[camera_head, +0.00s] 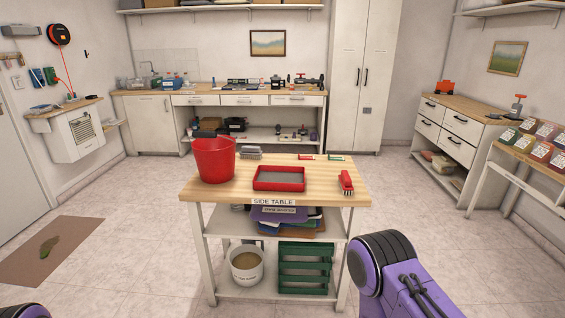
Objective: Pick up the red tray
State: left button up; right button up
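The red tray (278,188) lies flat on the wooden top of the side table (225,198), near the middle. It is shallow and rectangular, with a grey inside. A red bucket (214,161) stands to its left and a red handheld item (346,182) lies to its right. Neither of my grippers shows. A purple and black part of my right arm is at the bottom right, and a small dark part of my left arm is at the bottom left corner. Both are apart from the tray.
A grey brush-like item (250,153) sits behind the tray. The lower shelves hold a white bucket (247,266) and a green crate (304,270). A brown mat (75,240) lies on the left floor. The floor around the table is mostly clear. Counters line the back and right walls.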

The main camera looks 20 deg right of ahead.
aim_at(281, 178)
jog(key=z, duration=0.6)
jog(key=i, duration=1.8)
jog(key=z, duration=0.6)
